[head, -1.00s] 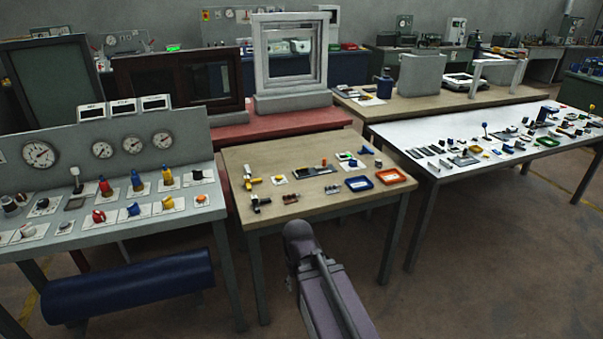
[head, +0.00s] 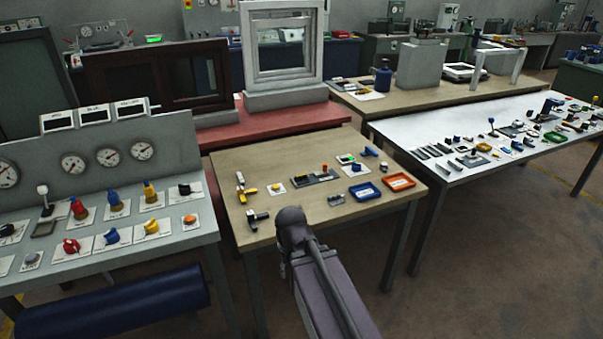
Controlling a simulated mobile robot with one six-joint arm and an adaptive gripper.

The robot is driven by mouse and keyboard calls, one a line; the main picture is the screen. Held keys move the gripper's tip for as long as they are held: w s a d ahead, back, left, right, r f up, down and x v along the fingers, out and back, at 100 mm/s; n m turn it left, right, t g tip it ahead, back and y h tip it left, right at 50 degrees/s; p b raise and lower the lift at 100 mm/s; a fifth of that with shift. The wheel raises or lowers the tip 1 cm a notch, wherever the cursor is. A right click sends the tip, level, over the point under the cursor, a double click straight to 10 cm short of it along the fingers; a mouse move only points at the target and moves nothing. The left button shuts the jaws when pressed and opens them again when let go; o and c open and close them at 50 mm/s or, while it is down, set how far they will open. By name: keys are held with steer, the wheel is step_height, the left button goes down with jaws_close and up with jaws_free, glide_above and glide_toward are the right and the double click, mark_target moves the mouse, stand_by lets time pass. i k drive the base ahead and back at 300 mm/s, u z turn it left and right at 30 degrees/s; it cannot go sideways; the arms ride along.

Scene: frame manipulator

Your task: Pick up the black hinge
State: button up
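I cannot pick out the black hinge for certain; the small parts are too small to tell apart. Dark small parts lie on the wooden table (head: 310,227), among them a black-headed tool (head: 257,217) near its front left and a dark flat plate with parts on it (head: 315,176) in the middle. More dark parts lie on the white table (head: 430,185) at the right. My arm rises from the bottom centre, its rounded grey end overlapping the wooden table's front edge. My gripper's fingers do not show.
A blue tray (head: 364,191) and an orange tray (head: 398,182) sit at the wooden table's right. A panel with gauges and knobs (head: 110,160) stands left. A window frame (head: 283,50) stands on the red table (head: 265,125) behind.

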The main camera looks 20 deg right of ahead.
mark_target(300, 177)
steer(key=i, duration=0.9)
steer(key=u, duration=0.05)
